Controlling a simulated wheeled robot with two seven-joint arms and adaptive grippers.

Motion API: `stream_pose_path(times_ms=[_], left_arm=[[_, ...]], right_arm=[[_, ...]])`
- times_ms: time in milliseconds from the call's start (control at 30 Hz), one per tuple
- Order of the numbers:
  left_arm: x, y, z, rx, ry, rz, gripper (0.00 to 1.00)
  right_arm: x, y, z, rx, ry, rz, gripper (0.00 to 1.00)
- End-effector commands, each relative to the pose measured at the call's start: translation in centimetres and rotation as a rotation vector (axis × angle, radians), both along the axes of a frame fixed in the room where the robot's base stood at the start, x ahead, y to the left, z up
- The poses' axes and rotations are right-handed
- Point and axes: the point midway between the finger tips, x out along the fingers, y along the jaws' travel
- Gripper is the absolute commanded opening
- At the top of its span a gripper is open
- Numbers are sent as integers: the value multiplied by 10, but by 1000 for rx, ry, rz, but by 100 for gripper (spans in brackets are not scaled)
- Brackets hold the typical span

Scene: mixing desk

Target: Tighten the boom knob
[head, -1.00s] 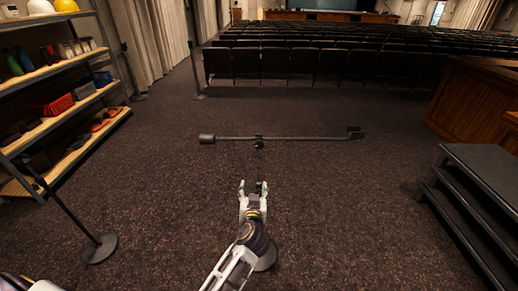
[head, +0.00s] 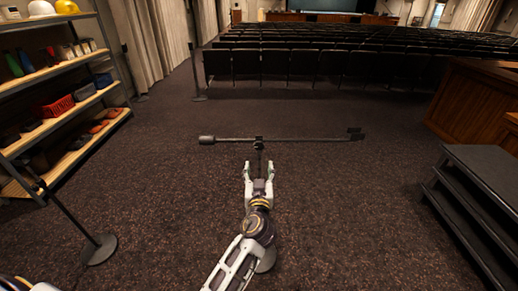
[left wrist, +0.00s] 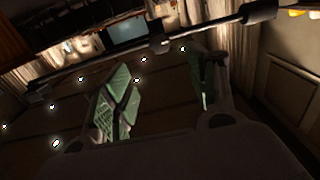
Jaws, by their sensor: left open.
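The boom (head: 300,139) is a dark horizontal bar on a stand, with a thick cylindrical counterweight (head: 207,139) at its left end and a small dark fitting (head: 354,134) at its right end. My left gripper (head: 259,168) is open just in front of and below the dark clamp (head: 259,141) at the middle of the boom. In the left wrist view, the clamp with its rounded knob (left wrist: 160,42) shows beyond and between the two green-padded fingers, apart from them. The stand's pole is mostly hidden behind my arm. My right gripper is not in view.
A round stand base (head: 268,262) shows beside my arm. Another stand (head: 100,248) is on the left, near a shelf unit (head: 55,120) with several items. Dark steps (head: 470,195) are on the right. Rows of seats (head: 300,65) stand behind. The carpet between is clear.

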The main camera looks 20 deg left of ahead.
Motion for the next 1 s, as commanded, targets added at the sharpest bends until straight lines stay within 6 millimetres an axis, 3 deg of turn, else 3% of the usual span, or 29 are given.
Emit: stream_pose_path(times_ms=[433,833,1000], left_arm=[[36,11,1,1,-1,0,58],[71,21,1,1,0,-1,58],[86,26,1,1,0,0,58]], right_arm=[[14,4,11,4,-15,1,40],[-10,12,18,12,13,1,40],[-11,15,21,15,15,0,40]])
